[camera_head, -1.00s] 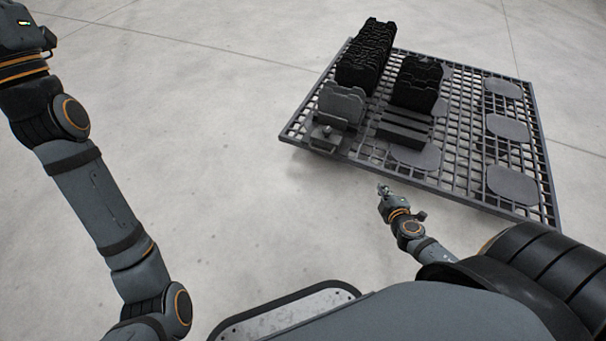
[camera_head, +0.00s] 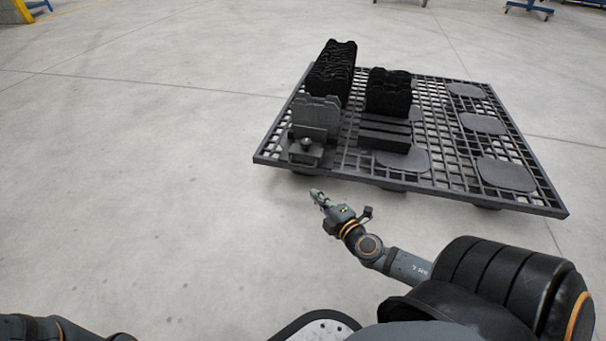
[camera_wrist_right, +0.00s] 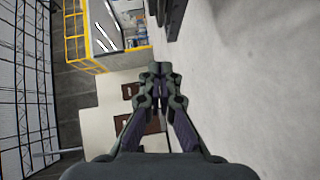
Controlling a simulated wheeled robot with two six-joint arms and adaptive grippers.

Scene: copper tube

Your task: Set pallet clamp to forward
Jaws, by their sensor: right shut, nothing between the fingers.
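The pallet clamp (camera_head: 306,151) is a small grey fixture with a rounded knob at the near left corner of the dark grid pallet (camera_head: 460,196). It sits just in front of an upright grey plate (camera_head: 317,115). Its exact setting cannot be told at this size. My right gripper (camera_head: 316,194) is shut and empty, a little in front of and below the clamp, apart from the pallet. In the right wrist view its fingers (camera_wrist_right: 160,74) meet at the tips. My left gripper is not in view; only part of my left arm shows at the bottom left.
Black stacked parts (camera_head: 333,72) stand behind the plate, and a shorter black stack (camera_head: 388,92) is beside them. Dark bars (camera_head: 385,135) lie in front of the shorter stack. The floor left of the pallet is clear. A yellow-framed enclosure (camera_wrist_right: 78,40) shows in the wrist view.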

